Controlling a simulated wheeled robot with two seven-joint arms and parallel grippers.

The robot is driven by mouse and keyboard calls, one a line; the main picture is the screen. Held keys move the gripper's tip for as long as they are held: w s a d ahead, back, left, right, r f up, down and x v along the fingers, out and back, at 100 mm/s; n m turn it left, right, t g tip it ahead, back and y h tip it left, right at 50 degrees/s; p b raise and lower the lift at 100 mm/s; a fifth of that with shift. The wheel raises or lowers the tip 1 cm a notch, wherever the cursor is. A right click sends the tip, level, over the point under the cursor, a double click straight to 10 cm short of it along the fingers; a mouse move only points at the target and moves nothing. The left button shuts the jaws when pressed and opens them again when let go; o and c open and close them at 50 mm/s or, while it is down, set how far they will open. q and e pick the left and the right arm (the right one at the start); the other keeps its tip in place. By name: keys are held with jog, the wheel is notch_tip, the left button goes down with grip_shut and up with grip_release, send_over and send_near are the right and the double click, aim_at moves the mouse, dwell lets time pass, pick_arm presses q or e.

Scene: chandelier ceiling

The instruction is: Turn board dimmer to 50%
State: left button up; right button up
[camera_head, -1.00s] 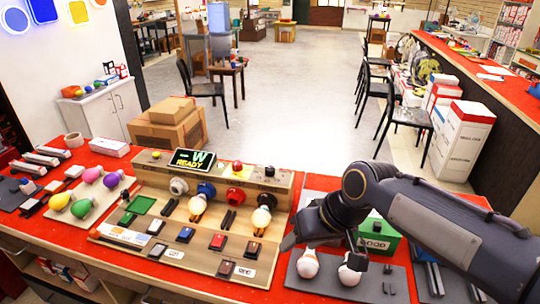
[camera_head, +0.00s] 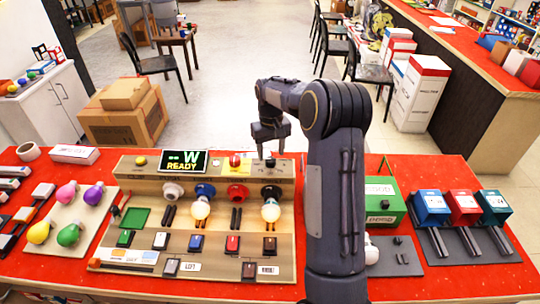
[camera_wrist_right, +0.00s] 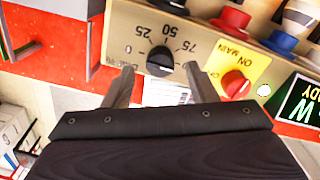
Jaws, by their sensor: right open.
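The wooden board (camera_head: 140,215) stands on the red table. Its dimmer is a black knob (camera_head: 270,162) at the right end of the raised back strip. In the right wrist view the knob (camera_wrist_right: 160,61) sits below the printed 25, 50 and 75 marks; its exact setting is hard to read. My right gripper (camera_head: 270,140) is over the back edge near the dimmer. In its wrist view the fingers (camera_wrist_right: 160,68) are open, one on each side of the knob, with gaps beside it. The display (camera_head: 185,161) reads "-- W READY". My left gripper is not in view.
The red main knob (camera_wrist_right: 236,84) on a yellow plate is close beside the dimmer. Two bulbs (camera_head: 200,209) stand in sockets on the board. A green box (camera_head: 384,195) stands to the right. Cardboard boxes (camera_head: 124,115) stand on the floor behind the table.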

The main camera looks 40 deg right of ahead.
aim_at(271, 159)
jog(key=shift+f, duration=1.65)
jog(key=shift+c, duration=0.3)
jog(key=c, duration=0.9)
